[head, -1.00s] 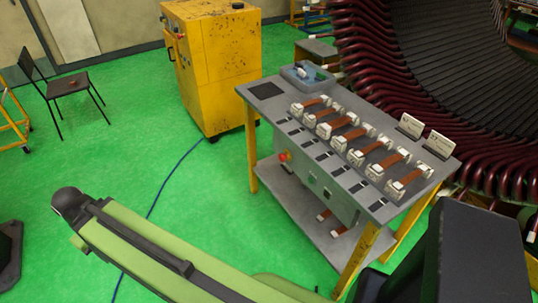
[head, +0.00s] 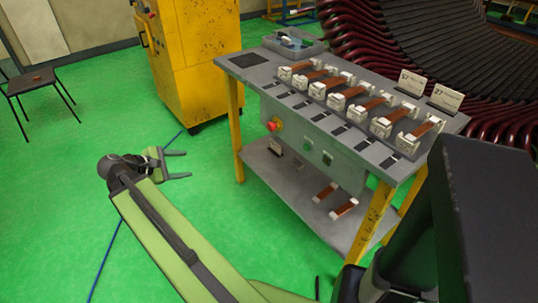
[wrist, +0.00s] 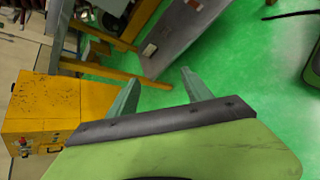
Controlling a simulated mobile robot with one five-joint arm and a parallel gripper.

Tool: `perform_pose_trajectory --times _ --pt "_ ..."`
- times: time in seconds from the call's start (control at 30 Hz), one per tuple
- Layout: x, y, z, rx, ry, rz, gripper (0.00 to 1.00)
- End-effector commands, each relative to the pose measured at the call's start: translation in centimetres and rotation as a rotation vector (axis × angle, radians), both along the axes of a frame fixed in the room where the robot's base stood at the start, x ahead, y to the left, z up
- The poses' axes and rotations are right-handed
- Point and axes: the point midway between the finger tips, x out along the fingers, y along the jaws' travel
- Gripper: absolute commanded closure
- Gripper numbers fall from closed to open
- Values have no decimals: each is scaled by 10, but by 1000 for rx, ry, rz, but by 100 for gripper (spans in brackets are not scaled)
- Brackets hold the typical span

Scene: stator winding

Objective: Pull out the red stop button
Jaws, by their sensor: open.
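The red stop button (head: 275,126) sits on a yellow base on the front of the grey control box (head: 318,150) under the workbench top, near its left end. In the head view my gripper (head: 187,163) is open and empty, to the left of the bench and apart from the button, with its fingers pointing right. In the wrist view my gripper's two fingers (wrist: 160,82) are spread with nothing between them. I cannot make out the red button in the wrist view.
The bench (head: 255,77) carries several white-and-brown parts and a grey tray (head: 294,43). Its yellow leg (head: 235,130) stands between my gripper and the button. A yellow cabinet (head: 192,60) is behind. Green floor around my gripper is clear.

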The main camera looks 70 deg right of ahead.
Motion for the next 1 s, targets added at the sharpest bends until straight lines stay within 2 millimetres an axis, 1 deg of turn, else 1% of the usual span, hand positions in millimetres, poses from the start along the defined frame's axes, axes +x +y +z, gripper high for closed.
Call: perform_pose_trajectory --times 0.03,0.1,0.2,0.3,0.37,0.47,0.57,0.67,0.77,1.0 --pt "-25 -36 -31 -74 117 -4 42" --pt "-56 -74 -25 -160 293 -6 42" --pt "-90 -108 -13 -237 506 -24 42" --pt "-110 -125 -1 -275 647 -43 42" --pt "-116 -130 5 -285 694 -51 42" --pt "-120 -132 12 -292 725 -56 42" --pt "-121 -134 14 -292 725 -55 42" --pt "-127 -143 14 -290 724 -58 42" --pt "-139 -160 14 -289 724 -60 42" --pt "-171 -212 13 -289 722 -60 42"
